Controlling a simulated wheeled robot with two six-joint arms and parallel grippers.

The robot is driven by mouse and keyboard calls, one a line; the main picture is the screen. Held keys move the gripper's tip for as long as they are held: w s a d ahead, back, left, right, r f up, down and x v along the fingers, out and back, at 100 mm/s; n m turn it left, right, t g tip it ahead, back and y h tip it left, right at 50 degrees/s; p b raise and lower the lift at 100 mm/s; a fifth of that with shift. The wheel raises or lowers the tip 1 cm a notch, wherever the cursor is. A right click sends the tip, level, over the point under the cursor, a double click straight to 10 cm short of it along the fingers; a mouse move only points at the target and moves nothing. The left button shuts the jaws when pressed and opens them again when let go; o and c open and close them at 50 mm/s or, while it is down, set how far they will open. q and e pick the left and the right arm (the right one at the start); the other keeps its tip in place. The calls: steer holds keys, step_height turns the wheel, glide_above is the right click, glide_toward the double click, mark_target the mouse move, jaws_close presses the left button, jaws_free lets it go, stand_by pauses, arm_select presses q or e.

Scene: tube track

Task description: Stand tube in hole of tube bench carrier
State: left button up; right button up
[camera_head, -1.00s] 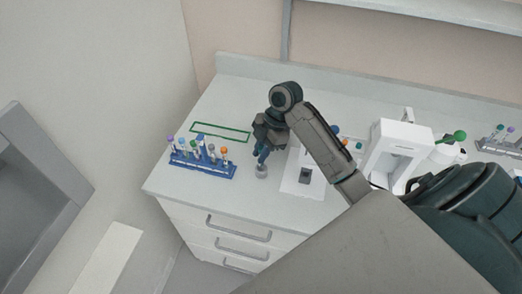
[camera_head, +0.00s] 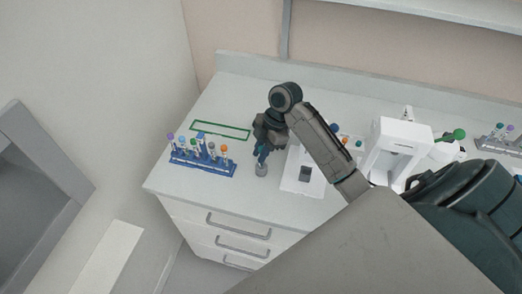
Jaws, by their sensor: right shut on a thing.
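My right gripper (camera_head: 262,152) points down over the bench, just left of a white device. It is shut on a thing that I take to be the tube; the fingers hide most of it. A small grey round piece, which looks like the tube bench carrier (camera_head: 261,170), stands on the bench directly under the fingertips. Whether the tube is inside its hole or just above it cannot be told at this size. My left gripper is not in view.
A blue rack (camera_head: 203,170) with several capped tubes stands to the left. A green rectangular outline (camera_head: 221,137) lies behind it. A flat white device (camera_head: 304,187) and a taller white machine (camera_head: 400,153) stand to the right. The bench's front left is clear.

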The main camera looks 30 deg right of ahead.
steer(key=shift+f, duration=0.75)
steer(key=shift+f, duration=0.1)
steer(key=o, duration=0.9)
steer(key=p+v, duration=0.5)
steer(key=v, duration=0.5)
steer(key=shift+d+r, duration=0.2)
steer(key=shift+r, duration=0.15)
